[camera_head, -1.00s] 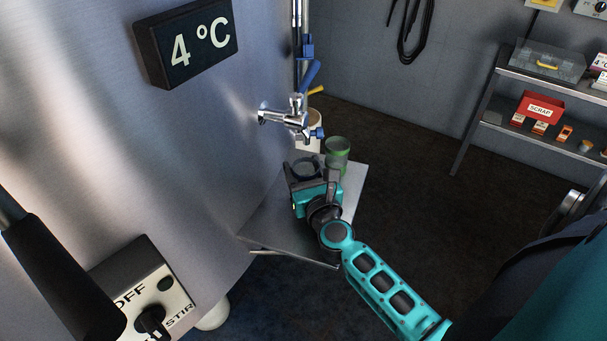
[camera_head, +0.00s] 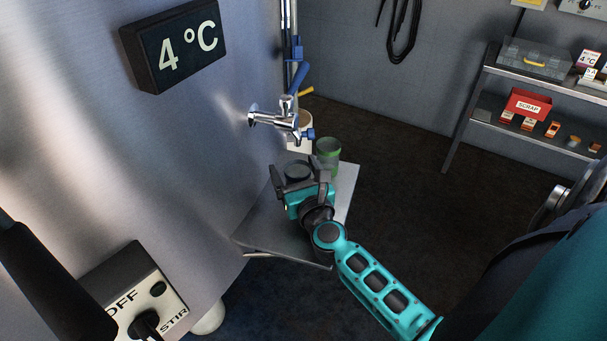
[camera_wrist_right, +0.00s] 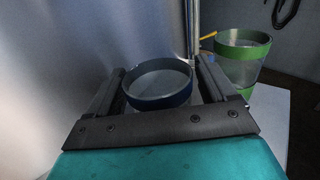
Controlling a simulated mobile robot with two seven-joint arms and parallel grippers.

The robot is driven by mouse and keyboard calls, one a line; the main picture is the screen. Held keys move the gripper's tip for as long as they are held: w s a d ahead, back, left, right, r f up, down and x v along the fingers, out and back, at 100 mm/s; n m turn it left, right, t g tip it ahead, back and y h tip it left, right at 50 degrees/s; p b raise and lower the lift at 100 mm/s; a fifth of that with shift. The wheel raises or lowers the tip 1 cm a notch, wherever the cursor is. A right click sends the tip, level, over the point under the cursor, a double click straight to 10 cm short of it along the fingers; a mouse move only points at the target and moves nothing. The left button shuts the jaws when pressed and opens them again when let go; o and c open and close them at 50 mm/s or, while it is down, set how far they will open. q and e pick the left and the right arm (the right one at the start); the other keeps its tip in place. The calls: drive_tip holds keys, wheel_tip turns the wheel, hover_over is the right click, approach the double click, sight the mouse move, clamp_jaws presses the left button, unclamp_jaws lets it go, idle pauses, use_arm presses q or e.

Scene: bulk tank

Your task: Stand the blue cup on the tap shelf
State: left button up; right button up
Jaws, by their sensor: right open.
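The blue cup (camera_head: 298,171) is above or on the tap shelf (camera_head: 346,184), below the chrome tap (camera_head: 278,119). Its base is hidden, so I cannot tell contact with the shelf. My right gripper (camera_head: 301,180) is open, its fingers on either side of the cup. In the right wrist view the cup's dark blue rim (camera_wrist_right: 159,99) shows upright between the two fingers (camera_wrist_right: 160,84); its lower part is hidden behind the gripper. My left gripper is not in view.
A green-banded clear cup (camera_head: 327,154) stands right of the blue cup, close to my right finger; it also shows in the wrist view (camera_wrist_right: 241,62). The steel tank wall (camera_head: 200,150) is close on the left. The shelf's front part is bare.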

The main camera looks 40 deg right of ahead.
drive_tip(key=b+v, duration=0.2)
drive_tip(key=v, duration=0.8)
drive_tip(key=shift+s+f, duration=0.1)
drive_tip(key=shift+s, duration=0.15)
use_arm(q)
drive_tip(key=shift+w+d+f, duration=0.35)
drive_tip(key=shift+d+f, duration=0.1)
use_arm(e)
drive_tip(key=shift+s+a, duration=0.25)
drive_tip(key=shift+s, duration=0.45)
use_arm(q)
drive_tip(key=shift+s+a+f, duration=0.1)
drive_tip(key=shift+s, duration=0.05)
use_arm(e)
drive_tip(key=shift+s, duration=0.1)
